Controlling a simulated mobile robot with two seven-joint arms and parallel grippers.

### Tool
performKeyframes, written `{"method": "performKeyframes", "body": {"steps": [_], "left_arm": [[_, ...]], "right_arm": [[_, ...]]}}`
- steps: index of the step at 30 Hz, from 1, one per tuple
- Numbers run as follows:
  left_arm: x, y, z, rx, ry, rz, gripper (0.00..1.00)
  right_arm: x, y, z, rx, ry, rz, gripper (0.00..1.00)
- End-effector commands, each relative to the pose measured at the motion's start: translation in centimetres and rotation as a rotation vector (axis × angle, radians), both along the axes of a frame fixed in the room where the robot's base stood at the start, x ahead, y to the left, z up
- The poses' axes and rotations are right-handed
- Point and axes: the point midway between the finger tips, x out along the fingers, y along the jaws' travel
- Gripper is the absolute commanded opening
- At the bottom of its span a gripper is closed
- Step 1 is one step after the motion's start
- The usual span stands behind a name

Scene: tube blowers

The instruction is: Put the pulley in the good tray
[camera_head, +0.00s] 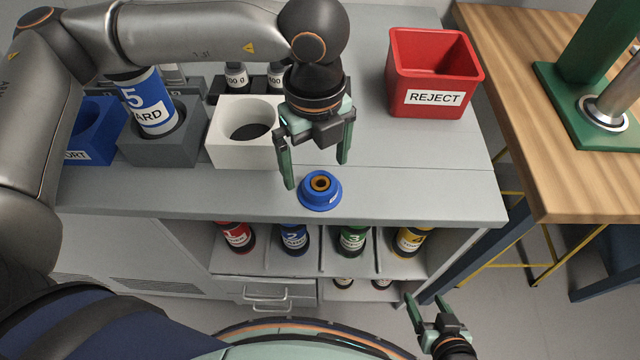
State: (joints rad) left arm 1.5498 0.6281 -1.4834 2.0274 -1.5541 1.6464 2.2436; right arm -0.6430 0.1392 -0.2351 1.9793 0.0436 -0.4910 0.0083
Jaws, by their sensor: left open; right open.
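The pulley (321,194) is a blue round flanged piece with a brass-coloured hub. It lies on the grey bench top near its front edge. My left gripper (317,172) is open and empty, pointing down just above and behind the pulley, one finger on each side. The pulley appears apart from the fingers. My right gripper (425,299) is open and empty, low at the bottom right, in front of the bench. I see no tray labelled good.
A red bin marked REJECT (432,62) stands at the back right of the bench. A white block with a round hole (222,148), a grey holder with a blue canister (149,103) and a blue bin (97,146) stand left. Several canisters fill the shelf below. The bench's right front is clear.

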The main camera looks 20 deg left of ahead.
Motion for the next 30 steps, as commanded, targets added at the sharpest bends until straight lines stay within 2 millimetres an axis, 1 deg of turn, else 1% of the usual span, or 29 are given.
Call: {"method": "performKeyframes", "body": {"steps": [2, 7, 10, 13, 20, 30], "left_arm": [[0.0, -0.1, -0.7, 0.001, 0.002, -0.001, 1.0], [0.2, -0.6, -3.3, 0.001, 0.004, -0.002, 1.0], [0.2, -0.5, -4.6, 0.0, 0.004, -0.001, 1.0], [0.2, -0.5, -5.1, -0.001, 0.001, -0.001, 1.0], [0.3, -0.5, -5.2, -0.001, 0.001, -0.001, 0.99], [0.3, -0.5, -5.2, -0.001, 0.001, 0.0, 0.61]], "right_arm": [[0.0, -0.1, 0.1, 0.0, -0.001, -0.001, 0.7], [0.1, -0.2, 0.4, -0.002, -0.003, -0.003, 0.7], [0.2, -0.3, 0.3, -0.003, -0.006, -0.006, 0.7], [0.2, -0.3, 0.3, -0.003, -0.006, -0.006, 0.7], [0.1, -0.3, 0.3, -0.004, -0.005, -0.005, 0.7], [0.1, -0.2, 0.2, -0.003, -0.003, -0.004, 0.7]]}}
